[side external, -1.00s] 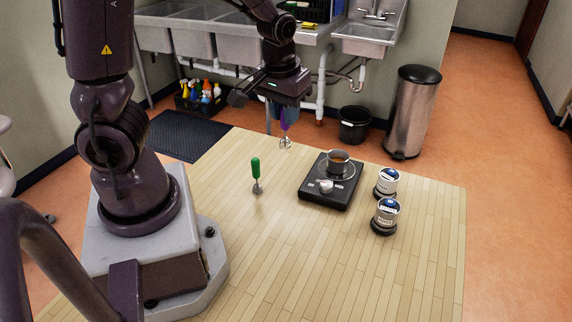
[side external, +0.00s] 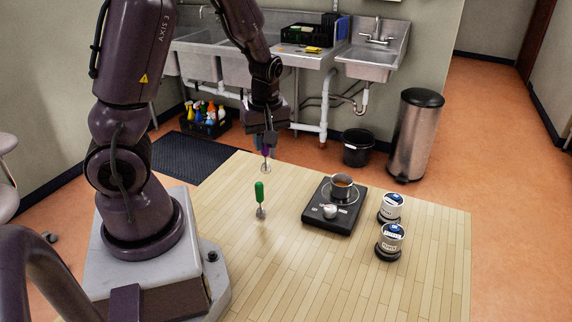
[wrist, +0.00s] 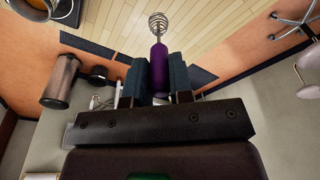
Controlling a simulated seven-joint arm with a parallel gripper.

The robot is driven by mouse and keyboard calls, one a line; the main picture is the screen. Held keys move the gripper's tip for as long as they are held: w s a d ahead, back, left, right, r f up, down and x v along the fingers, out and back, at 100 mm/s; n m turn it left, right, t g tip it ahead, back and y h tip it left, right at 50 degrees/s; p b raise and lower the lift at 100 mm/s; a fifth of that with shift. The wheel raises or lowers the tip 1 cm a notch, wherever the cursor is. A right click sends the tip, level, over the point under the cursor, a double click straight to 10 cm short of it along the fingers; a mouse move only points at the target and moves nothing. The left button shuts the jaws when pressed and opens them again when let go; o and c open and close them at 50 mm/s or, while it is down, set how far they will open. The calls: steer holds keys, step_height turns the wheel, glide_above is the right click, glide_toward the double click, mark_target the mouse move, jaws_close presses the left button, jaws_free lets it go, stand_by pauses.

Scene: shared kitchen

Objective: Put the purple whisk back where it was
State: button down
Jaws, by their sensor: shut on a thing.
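The purple whisk (side external: 266,151) hangs from my gripper (side external: 265,141), handle up and wire head down, near the far edge of the table in the side view. How high its head is above the wood is hard to tell. In the wrist view my gripper (wrist: 157,66) has a finger on each side of the purple handle (wrist: 158,74), and the wire head (wrist: 158,24) sticks out past the fingertips over the table. A green-handled utensil (side external: 259,192) stands upright on the table, closer to the side camera than the purple whisk. Its lower end is small and unclear.
A black hot plate (side external: 318,217) with a pot (side external: 342,186) of brown contents stands right of the green utensil. The wooden table (side external: 300,285) is clear in front and around the green utensil.

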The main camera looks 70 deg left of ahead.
steer(key=shift+w+a+f, duration=0.75)
steer(key=shift+w+f, duration=0.35)
steer(key=shift+f, duration=0.6)
steer(key=shift+w+a+f, duration=0.8)
steer(key=shift+w+f, duration=0.25)
steer(key=shift+f, duration=0.7)
steer(key=shift+w+a+f, duration=0.75)
steer(key=shift+w+f, duration=0.35)
steer(key=shift+f, duration=0.6)
steer(key=shift+f, duration=0.1)
steer(key=c, duration=1)
jaws_free()
steer(key=shift+f, duration=0.1)
